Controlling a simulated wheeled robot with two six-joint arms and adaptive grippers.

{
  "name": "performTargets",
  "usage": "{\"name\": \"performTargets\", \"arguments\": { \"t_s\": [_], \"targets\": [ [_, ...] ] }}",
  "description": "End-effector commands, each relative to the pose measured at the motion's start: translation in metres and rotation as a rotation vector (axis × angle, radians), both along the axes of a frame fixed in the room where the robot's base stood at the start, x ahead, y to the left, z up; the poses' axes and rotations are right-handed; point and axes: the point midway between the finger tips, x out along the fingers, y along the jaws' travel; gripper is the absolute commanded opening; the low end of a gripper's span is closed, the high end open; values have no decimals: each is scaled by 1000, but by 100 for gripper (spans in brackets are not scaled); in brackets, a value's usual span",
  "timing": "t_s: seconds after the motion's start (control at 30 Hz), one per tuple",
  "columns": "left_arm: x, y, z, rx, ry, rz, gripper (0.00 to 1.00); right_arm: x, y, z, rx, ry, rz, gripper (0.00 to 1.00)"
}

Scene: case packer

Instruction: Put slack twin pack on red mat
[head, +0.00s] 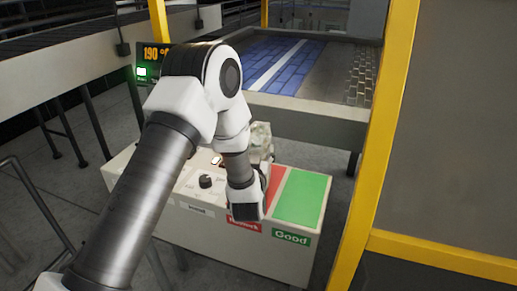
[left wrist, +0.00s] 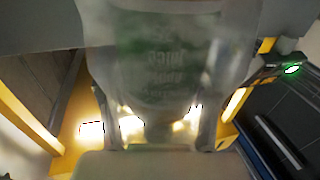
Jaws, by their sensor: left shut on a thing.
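The slack twin pack (left wrist: 155,65) is clear film with green print and fills the upper middle of the left wrist view. My left gripper (left wrist: 155,128) has a finger on each side of it and is shut on it. In the head view a pale, greenish part of the pack (head: 261,134) shows just right of my left wrist, above the bench. My arm hides most of the gripper there. The red mat (head: 274,182) lies on the bench top, partly hidden by my wrist, with the "Rework" label below it. My right gripper is not in view.
A green mat (head: 303,197) with a "Good" label lies right of the red mat, bare. A black knob (head: 206,181) stands on the bench (head: 185,212) to the left. A yellow post (head: 378,150) rises close on the right. A blue conveyor (head: 285,66) runs behind.

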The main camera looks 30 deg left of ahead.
Motion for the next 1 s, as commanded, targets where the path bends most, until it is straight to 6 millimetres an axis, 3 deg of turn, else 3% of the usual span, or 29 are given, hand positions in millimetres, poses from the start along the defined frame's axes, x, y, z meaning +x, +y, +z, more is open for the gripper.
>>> {"name": "performTargets", "arguments": {
  "t_s": [1.0],
  "targets": [
    [0, 0, -15, 0, -3, 0, 0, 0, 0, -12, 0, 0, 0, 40]
  ]
}}
